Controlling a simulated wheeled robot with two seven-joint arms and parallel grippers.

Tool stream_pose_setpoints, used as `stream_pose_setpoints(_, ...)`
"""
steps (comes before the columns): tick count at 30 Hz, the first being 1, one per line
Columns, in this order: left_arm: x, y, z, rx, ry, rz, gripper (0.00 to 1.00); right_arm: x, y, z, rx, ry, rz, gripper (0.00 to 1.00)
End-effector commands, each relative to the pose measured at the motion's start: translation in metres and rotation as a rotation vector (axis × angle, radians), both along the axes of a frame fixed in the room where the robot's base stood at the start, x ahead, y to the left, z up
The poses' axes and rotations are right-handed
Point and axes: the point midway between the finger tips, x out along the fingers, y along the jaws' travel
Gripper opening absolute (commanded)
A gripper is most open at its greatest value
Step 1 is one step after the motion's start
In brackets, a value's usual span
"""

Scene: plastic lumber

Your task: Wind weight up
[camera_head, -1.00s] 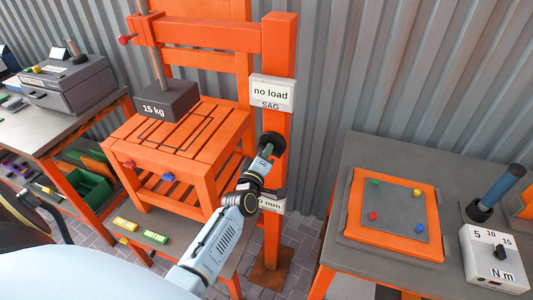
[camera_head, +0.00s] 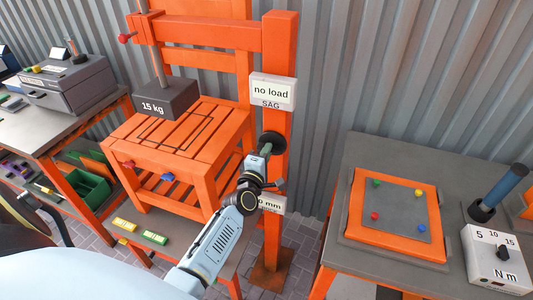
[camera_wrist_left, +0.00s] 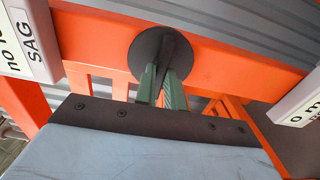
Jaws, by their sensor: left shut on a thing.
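A dark grey 15 kg weight (camera_head: 168,99) hangs on a rod above an orange slatted seat (camera_head: 186,128); a gap between them is hard to judge. A dark round winding wheel (camera_head: 272,143) sits on the orange upright post (camera_head: 279,60). It also shows in the left wrist view (camera_wrist_left: 152,45). My left gripper (camera_head: 266,149) reaches the wheel from the front. In the left wrist view its green fingers (camera_wrist_left: 163,84) are shut on the wheel's middle part, which they partly hide. My right gripper is out of view.
A "no load" SAG display (camera_head: 272,91) is on the post above the wheel, and a partly hidden mm display (camera_head: 271,204) below it. On the right, a grey table (camera_head: 355,150) carries an orange-framed panel (camera_head: 398,257) and a torque box (camera_head: 493,258). A workbench (camera_head: 50,130) stands left.

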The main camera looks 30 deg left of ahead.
Motion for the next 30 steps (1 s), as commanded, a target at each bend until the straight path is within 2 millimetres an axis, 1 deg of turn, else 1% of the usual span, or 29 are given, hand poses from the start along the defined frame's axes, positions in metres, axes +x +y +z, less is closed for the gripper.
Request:
stream_pose_setpoints(8, 0.000, -0.001, -0.001, -0.004, 0.001, -0.001, 0.00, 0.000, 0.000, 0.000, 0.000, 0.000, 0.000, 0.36)
stream_pose_setpoints(9, 0.000, -0.001, -0.001, -0.004, 0.001, -0.001, 0.16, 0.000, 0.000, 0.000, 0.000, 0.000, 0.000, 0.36)
stream_pose_setpoints(13, 0.000, 0.000, 0.000, -0.003, 0.000, -0.001, 0.33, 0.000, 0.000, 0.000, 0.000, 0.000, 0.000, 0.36)
stream_pose_setpoints(23, -0.002, -0.001, -0.001, -0.001, 0.001, 0.000, 0.33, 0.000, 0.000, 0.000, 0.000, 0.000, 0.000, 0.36)
stream_pose_setpoints(26, -0.011, -0.003, -0.001, -0.001, 0.001, 0.000, 0.33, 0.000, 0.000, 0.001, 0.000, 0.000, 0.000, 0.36)
stream_pose_setpoints(30, -0.035, -0.009, -0.001, -0.002, 0.003, 0.000, 0.33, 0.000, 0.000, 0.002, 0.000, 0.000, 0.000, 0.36)
